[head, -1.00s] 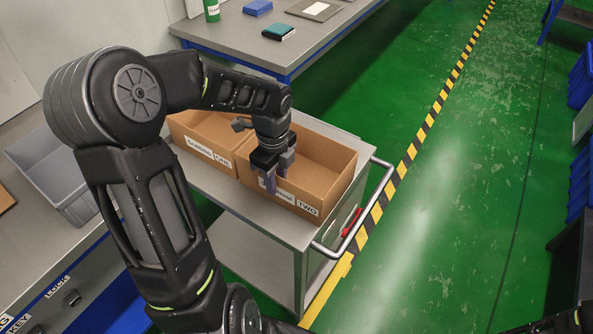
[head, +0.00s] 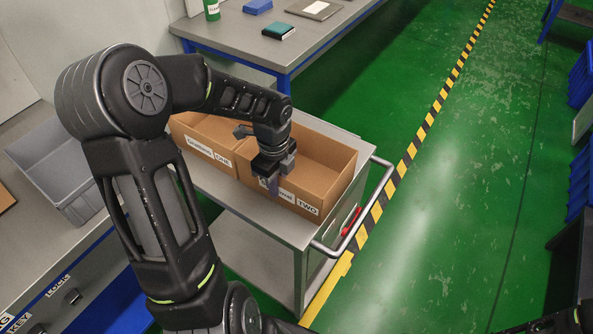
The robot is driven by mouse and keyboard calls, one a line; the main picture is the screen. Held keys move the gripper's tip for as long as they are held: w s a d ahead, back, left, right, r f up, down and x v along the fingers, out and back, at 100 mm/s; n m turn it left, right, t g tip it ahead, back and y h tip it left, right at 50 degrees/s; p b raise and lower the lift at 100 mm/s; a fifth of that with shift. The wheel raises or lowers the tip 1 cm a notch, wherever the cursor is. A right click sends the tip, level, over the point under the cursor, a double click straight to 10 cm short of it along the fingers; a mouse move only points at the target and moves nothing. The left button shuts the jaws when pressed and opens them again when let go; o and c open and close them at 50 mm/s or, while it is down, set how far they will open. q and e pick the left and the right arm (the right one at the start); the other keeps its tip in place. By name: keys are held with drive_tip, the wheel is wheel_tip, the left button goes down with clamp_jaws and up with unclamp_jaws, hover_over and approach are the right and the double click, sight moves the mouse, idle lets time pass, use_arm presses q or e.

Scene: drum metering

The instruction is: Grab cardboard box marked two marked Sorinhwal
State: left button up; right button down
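The cardboard box marked TWO (head: 328,170) is an open, empty-looking brown carton on the right half of a grey cart. Its front label ends in TWO, and my gripper hides part of the name. My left gripper (head: 278,178) points down at the box's front wall, left of the word TWO. Its fingers stand apart, one in front of the wall and the other at the rim or just inside; contact is not clear. The box marked ONE (head: 204,137) stands directly to the left, partly behind my arm. My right gripper is out of view.
The cart (head: 250,208) has a rail handle (head: 370,208) on its right. A grey bin (head: 62,165) is on the left bench. A far table (head: 235,45) holds a green can, a dark book and a clipboard.

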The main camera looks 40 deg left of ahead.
use_arm(q)
clamp_jaws()
idle(0.7)
drive_tip(key=shift+r, duration=0.15)
idle(0.5)
wheel_tip(320, 180, up, 18)
idle(0.6)
idle(0.5)
